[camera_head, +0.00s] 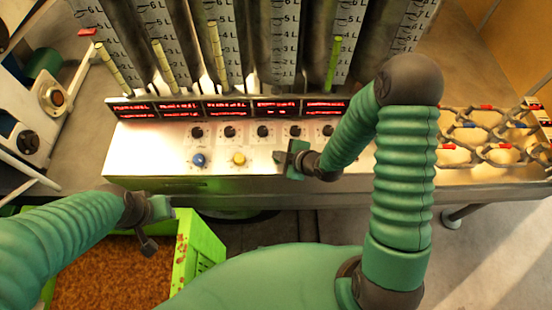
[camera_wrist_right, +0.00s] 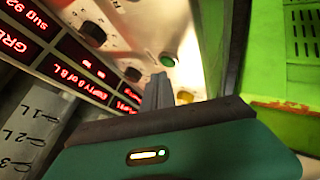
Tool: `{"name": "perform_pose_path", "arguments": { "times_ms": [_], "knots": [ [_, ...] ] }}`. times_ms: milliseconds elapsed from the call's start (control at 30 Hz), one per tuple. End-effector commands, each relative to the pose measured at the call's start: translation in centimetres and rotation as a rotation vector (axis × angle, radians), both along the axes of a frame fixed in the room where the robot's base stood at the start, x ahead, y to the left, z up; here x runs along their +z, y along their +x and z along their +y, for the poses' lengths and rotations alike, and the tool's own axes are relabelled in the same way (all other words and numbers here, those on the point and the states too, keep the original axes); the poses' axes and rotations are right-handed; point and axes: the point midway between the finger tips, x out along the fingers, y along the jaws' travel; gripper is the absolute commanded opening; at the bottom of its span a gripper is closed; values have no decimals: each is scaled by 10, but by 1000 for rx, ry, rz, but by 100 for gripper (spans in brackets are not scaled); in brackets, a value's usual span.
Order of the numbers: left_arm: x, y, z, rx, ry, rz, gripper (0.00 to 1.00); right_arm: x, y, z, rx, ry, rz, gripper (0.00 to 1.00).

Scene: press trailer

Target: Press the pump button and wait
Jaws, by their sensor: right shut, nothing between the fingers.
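A pale control panel (camera_head: 150,145) carries a row of black knobs, with a blue button (camera_head: 198,160) and a yellow button (camera_head: 239,159) below them. My right gripper (camera_head: 287,160) is over the panel, right of the yellow button. In the right wrist view the shut, empty fingers (camera_wrist_right: 158,88) point at the panel close to a round green button (camera_wrist_right: 167,60); I cannot tell whether they touch it. A yellow button (camera_wrist_right: 185,97) shows beside them. Which one is the pump button is not readable. My left gripper (camera_head: 152,225) hangs over a green crate, away from the panel.
Red displays (camera_head: 225,109) and tall litre-marked tubes stand behind the panel. The green crate (camera_head: 205,240) holds brown grains. A rack of ring holders (camera_head: 490,150) is at the right.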

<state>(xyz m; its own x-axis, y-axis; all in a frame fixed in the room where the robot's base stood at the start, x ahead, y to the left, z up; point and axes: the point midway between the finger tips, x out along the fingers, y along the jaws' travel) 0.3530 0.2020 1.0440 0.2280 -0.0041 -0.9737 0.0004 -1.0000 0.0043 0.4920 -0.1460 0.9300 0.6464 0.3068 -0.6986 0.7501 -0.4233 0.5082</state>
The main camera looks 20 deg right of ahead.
Motion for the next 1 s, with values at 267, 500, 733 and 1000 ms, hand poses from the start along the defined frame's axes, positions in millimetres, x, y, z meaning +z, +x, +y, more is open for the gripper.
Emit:
{"name": "perform_pose_path", "arguments": {
  "times_ms": [267, 500, 733, 1000],
  "knots": [
    [-5, 0, 0, -1, 0, 0, 36, -6, -1, -3, 0, 0, 0, 0],
    [-6, 0, 0, -1, 0, 0, 36, -6, -1, -3, -1, -1, 0, 0],
    [-9, 0, 0, 0, 0, 0, 36, -9, -1, -3, 0, 0, 0, 0],
    [-12, 0, 0, -1, 0, 0, 36, -13, -1, -3, 0, 0, 0, 0]
  ]
}}
